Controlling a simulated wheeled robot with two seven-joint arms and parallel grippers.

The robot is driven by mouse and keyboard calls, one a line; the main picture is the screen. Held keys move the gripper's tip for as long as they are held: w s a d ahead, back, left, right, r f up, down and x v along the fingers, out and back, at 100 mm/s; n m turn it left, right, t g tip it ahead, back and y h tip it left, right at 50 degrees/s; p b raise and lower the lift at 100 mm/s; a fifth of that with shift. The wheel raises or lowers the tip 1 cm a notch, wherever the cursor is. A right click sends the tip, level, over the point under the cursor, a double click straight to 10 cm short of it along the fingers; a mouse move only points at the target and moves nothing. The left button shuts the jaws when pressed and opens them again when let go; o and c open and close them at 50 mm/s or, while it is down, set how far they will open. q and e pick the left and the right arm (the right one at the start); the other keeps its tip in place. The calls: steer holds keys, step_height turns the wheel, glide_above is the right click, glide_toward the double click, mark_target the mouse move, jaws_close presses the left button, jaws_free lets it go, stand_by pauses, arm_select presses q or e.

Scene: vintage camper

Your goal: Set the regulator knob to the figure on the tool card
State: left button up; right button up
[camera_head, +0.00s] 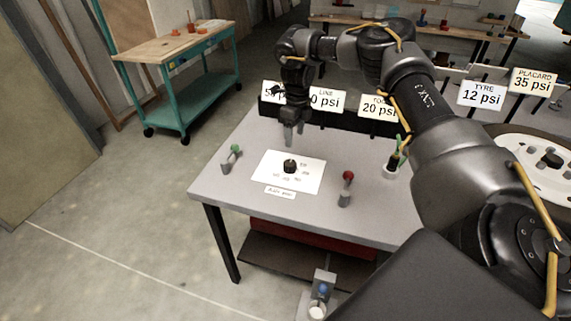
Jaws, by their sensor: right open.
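The regulator knob (290,166) is a small black knob on a white dial sheet (310,178) on the grey table; figures ring it, too small to read. My right gripper (294,140) points down just above and behind the knob, open and empty, apparently not touching it. The tool card (378,107) stands at the table's back and reads 20 psi; my right arm hides its right edge. The line card (326,101) is partly hidden at its left, and my wrist covers part of another card (269,91). My left gripper is out of view.
A green-topped valve (232,158) stands left of the sheet and a red-topped one (346,188) right. The tyre card (482,95) reads 12 psi and the placard card (534,81) 35 psi. A teal cart (180,85) stands beyond. The table's front left is clear.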

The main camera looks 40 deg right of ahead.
mark_target(290, 163)
steer(key=f, duration=0.7)
steer(key=w+f+p, duration=0.1)
steer(key=f, duration=0.3)
steer(key=shift+a, duration=0.3)
steer(key=shift+w+f, duration=0.1)
steer(key=shift+f, duration=0.6)
steer(key=shift+c, duration=0.3)
steer(key=c, duration=0.9)
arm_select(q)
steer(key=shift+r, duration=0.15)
